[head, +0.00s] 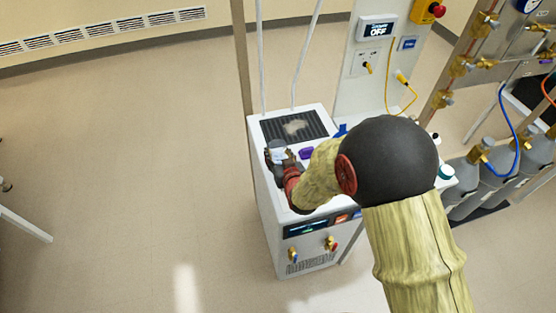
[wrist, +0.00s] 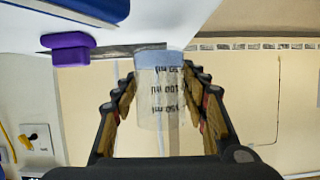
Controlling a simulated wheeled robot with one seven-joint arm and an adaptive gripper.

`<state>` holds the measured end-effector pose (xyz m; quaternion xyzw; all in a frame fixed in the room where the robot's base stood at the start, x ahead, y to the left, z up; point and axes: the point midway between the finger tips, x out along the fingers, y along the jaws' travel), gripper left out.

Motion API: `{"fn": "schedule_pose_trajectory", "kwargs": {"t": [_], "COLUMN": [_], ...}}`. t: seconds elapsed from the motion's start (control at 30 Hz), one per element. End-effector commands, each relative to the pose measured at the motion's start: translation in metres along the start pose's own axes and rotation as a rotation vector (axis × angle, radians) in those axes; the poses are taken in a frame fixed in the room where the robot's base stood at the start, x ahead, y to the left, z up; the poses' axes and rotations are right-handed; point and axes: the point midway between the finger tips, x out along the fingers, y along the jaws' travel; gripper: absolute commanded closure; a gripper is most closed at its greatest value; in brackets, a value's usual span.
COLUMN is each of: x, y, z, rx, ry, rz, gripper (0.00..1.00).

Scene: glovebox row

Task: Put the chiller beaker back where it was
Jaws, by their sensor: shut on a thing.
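My gripper (head: 281,163) is at the left side of the white chiller's top (head: 272,187). In the wrist view its two fingers (wrist: 160,112) are closed around the clear beaker (wrist: 158,100), one on each side. The beaker has dark volume markings and a pale blue band at the end near the picture's top. In the head view the beaker (head: 278,156) is small and partly covered by the fingers. I cannot tell whether it touches the chiller top. My arm hides part of the chiller's right side.
A dark grille (head: 293,127) with a pale patch is at the back of the chiller top. A purple object (head: 307,153) lies right of my gripper; it also shows in the wrist view (wrist: 68,48). Gas cylinders (head: 492,182) stand at right. Floor left of the chiller is clear.

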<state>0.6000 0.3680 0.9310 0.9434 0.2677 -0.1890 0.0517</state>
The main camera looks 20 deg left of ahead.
Motion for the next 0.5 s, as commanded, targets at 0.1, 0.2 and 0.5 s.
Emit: {"fn": "schedule_pose_trajectory", "kwargs": {"t": [0.1, 0.2, 0.5], "x": [0.007, 0.010, 0.010], "y": [0.000, 0.000, 0.000], "z": [0.021, 0.026, 0.027], "rx": [0.000, 0.000, 0.000], "ry": [-0.005, -0.002, -0.001], "rz": [0.000, 0.000, 0.000], "gripper": [0.85, 0.85, 0.85]}}
